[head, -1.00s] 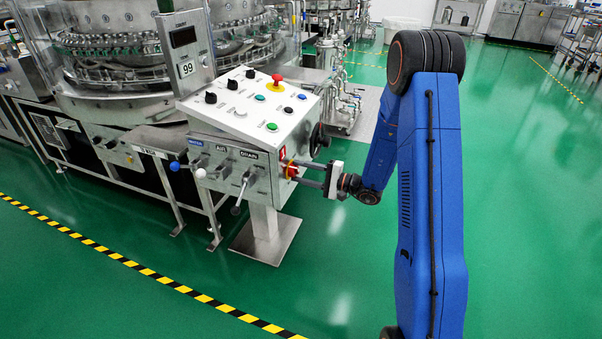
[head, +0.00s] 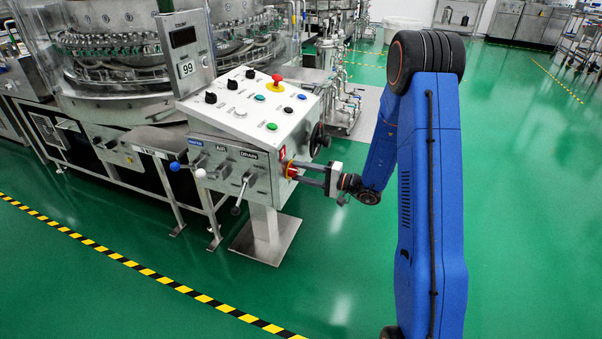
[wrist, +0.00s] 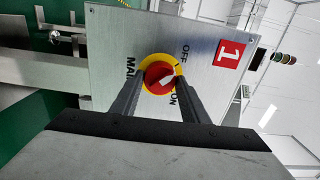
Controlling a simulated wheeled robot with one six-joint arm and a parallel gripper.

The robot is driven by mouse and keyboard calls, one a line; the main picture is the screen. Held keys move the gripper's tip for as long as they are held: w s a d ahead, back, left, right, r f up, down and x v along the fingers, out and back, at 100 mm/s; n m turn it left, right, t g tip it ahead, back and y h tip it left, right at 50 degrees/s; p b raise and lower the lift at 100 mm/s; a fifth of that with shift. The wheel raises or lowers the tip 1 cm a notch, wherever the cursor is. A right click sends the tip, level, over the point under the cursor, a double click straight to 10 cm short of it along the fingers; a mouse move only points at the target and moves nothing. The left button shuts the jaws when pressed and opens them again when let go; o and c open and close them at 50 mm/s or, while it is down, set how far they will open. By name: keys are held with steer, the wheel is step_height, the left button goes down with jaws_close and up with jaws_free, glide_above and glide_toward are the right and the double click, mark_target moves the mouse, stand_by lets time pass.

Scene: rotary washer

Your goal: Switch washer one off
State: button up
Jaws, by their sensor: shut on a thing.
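The main switch of washer one shows in the wrist view as a red knob (wrist: 158,77) on a round yellow plate (wrist: 149,61). The labels OFF, ON and MAIN stand around it, and a red "1" label (wrist: 229,54) is beside it. The knob's white mark slants up and right in that view; I cannot tell exactly which label it points to. In the head view the switch (head: 290,170) is on the right side of the control box (head: 232,166). My gripper (head: 298,171) reaches it from the right, shut on the knob. The fingers (wrist: 158,95) partly hide the knob's sides.
The box top carries black knobs, coloured buttons and a red emergency stop (head: 277,80). A black handwheel (head: 319,139) is just behind the switch, and levers (head: 243,190) stick out in front. Green floor to the right and front is clear.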

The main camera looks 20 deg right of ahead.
steer(key=o, duration=1.1)
steer(key=shift+c, duration=0.2)
steer(key=shift+s+d, duration=0.1)
steer(key=v, duration=1.7)
